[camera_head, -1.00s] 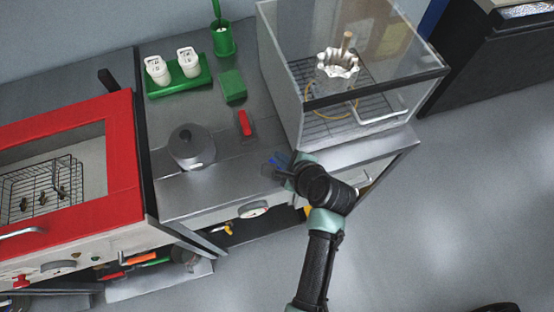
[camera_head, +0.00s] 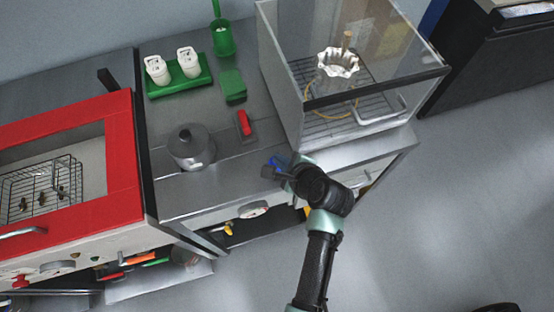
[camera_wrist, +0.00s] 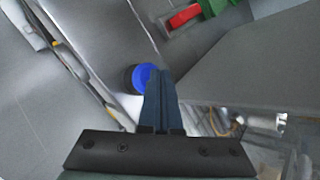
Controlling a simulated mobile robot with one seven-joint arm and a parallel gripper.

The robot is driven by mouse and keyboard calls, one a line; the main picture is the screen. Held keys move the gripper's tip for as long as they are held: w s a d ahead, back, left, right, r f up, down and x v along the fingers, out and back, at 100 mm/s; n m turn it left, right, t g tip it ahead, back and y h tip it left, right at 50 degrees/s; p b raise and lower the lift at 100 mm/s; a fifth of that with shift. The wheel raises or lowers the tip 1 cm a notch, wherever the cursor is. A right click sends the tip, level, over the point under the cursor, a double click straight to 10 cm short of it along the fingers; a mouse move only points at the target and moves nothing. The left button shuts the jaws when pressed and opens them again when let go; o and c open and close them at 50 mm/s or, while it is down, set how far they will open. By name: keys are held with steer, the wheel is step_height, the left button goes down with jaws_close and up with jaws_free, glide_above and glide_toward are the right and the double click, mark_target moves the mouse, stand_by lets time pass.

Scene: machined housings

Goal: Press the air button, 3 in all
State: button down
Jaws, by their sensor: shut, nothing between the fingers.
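A round blue button (camera_wrist: 143,76) in a dark ring is the likely air button; no label on it can be read. It sits on the metal front ledge. In the head view a bit of blue (camera_head: 279,161) shows beside my gripper (camera_head: 270,171). In the wrist view my gripper (camera_wrist: 155,72) is shut and empty, its fingertips overlapping the right part of the button. I cannot tell whether they touch it or hover over it.
A red-handled switch (camera_head: 244,123) and a grey lidded pot (camera_head: 191,147) stand on the worktop. A red-framed box (camera_head: 122,150) is at left. A green tray (camera_head: 180,86) holds two white parts.

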steer(key=shift+f+b, duration=0.35)
steer(key=shift+f, duration=0.3)
stand_by(0.4)
steer(key=shift+r, duration=0.15)
steer(key=shift+r+p, duration=1.05)
steer(key=shift+p, duration=0.3)
steer(key=shift+r, duration=0.1)
step_height(320, 180, up, 5)
steer(key=p, duration=0.5)
steer(key=shift+p, duration=0.3)
stand_by(1.7)
